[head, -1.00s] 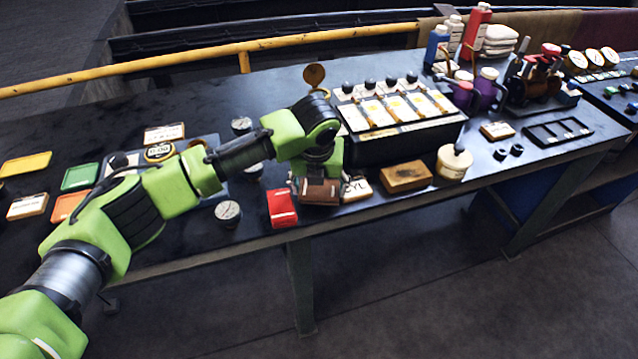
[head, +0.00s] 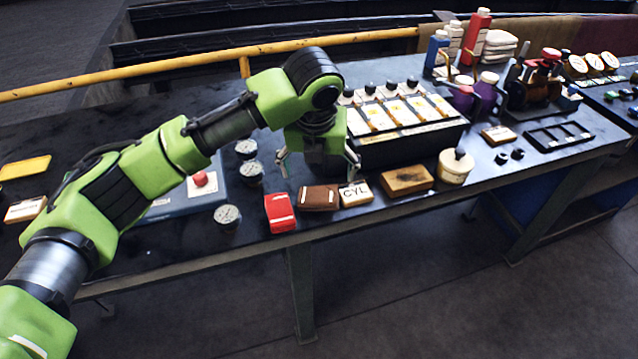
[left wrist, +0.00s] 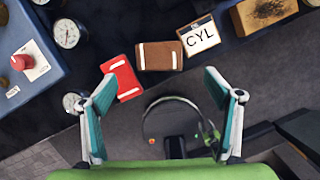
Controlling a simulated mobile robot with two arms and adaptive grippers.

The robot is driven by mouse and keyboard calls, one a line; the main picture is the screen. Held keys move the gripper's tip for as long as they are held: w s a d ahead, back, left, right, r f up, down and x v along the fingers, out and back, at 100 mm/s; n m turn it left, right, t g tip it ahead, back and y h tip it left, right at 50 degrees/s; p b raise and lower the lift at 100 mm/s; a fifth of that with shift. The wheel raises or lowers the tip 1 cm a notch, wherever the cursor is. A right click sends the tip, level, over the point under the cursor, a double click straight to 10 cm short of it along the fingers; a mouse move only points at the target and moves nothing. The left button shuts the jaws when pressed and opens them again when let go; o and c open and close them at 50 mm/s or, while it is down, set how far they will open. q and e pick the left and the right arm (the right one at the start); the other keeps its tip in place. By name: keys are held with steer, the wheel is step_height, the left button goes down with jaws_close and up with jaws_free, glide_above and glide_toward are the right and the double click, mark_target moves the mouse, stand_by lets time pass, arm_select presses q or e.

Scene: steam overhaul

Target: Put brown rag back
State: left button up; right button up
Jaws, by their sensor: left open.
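The brown rag (head: 318,198) lies folded near the front edge of the bench, between a red rag (head: 280,212) and a card marked CYL (head: 355,194). In the left wrist view the brown rag (left wrist: 159,56) has a white stripe at each end and lies ahead of the fingertips. My left gripper (head: 318,172) is open and empty, raised above and behind the rag, with its fingers spread wide and pointing down. It also shows in the left wrist view (left wrist: 165,90), apart from the rag. My right gripper is in neither view.
A wooden block (head: 406,180) and a round cream tin (head: 455,166) stand to the right along the front edge. Several gauges (head: 228,215) stand to the left, near a blue panel with a red button (head: 200,179). A black box with yellow-marked strips (head: 400,145) stands behind.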

arm_select(q)
steer(key=v, duration=0.3)
steer(key=shift+r, duration=0.2)
